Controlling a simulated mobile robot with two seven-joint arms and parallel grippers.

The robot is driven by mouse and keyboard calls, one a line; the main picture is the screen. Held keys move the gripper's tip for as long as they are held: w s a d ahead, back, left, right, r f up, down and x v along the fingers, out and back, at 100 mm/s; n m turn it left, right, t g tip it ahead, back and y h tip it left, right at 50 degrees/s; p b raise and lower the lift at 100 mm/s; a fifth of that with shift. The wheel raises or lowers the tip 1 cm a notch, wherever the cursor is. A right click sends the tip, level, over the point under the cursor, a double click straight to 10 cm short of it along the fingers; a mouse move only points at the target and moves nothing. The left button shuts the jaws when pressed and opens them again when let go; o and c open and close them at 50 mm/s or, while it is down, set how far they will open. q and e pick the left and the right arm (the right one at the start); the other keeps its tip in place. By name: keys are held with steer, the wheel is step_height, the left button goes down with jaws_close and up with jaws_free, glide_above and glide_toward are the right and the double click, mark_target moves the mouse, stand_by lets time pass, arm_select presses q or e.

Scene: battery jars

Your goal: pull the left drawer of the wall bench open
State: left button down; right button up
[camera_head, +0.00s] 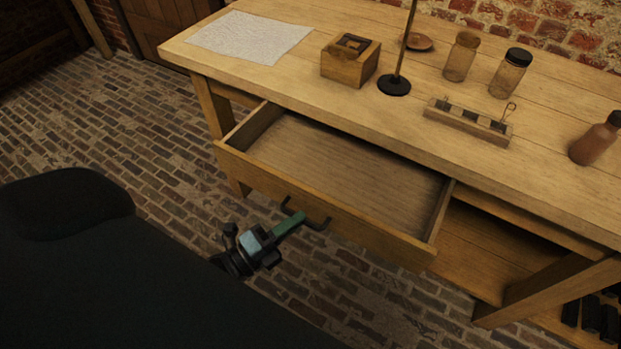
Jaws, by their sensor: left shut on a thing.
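The left drawer (330,228) of the wall bench (400,120) stands pulled out toward me, and its bare wooden inside shows empty. Its dark bar handle (318,222) is on the front panel. My left gripper (294,221) is at the drawer front, with its greenish fingers shut on the handle. The fingers hide part of the handle. My right gripper is not in view.
On the bench top are a white cloth (250,36), a small wooden box (350,62), a rod on a black base (394,85), jars (461,57), a wooden rack (467,122) and a brown bottle (594,140). Brick floor (130,140) lies clear at the left.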

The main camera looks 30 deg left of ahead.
arm_select(q)
steer(key=s+p, duration=0.1)
steer(key=s, duration=0.6)
steer(key=shift+a, duration=0.1)
steer(key=c, duration=1.5)
jaws_free()
steer(key=shift+c, duration=0.2)
steer(key=v, duration=0.7)
steer(key=shift+s+a, duration=0.2)
steer(key=shift+s, duration=0.1)
steer(key=shift+f, duration=0.1)
